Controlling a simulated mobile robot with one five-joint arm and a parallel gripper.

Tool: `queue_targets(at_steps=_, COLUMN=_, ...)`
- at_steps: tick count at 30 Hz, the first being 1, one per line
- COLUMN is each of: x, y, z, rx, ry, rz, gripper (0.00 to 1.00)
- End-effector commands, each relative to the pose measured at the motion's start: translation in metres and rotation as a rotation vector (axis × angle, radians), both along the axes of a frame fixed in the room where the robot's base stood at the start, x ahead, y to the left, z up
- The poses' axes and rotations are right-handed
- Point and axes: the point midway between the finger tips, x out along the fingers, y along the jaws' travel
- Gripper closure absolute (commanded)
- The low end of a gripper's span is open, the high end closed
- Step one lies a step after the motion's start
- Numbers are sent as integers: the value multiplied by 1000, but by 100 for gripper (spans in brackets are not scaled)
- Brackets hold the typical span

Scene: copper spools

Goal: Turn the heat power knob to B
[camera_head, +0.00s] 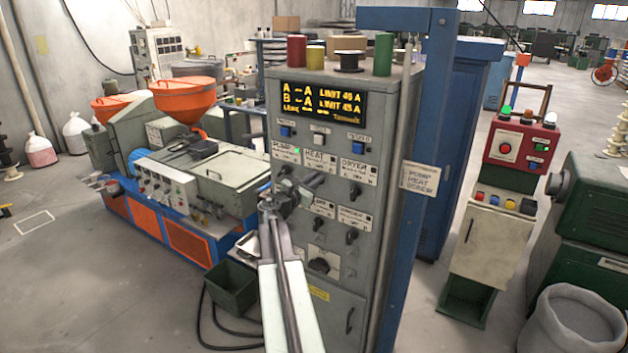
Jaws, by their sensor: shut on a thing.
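The grey control cabinet (390,130) stands in the middle with a black display (322,101) in yellow letters, showing rows A and B with limits. The HEAT label (319,160) is on its front panel, between the PUMP label (285,151) and the DRYER label (358,171). My gripper (308,184) is at the panel just below the HEAT label, shut on the heat power knob. My gripper covers most of that knob, so I cannot read which way it points.
Other dark knobs (352,237) sit close by, right of and below my gripper. A green bin (230,288) and black cables lie at the cabinet's foot. An orange-and-blue machine (190,190) stands left; a red control stand (520,140) stands right. Grey floor is open at far left.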

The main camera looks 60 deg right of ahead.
Motion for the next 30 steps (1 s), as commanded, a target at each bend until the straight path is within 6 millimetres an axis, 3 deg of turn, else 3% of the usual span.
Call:
queue_targets(at_steps=15, x=-9, y=1, z=-5, rx=-1, ry=-411, rz=-2, gripper=100)
queue_targets(at_steps=30, x=-11, y=1, z=-7, rx=-1, ry=-566, rz=-2, gripper=100)
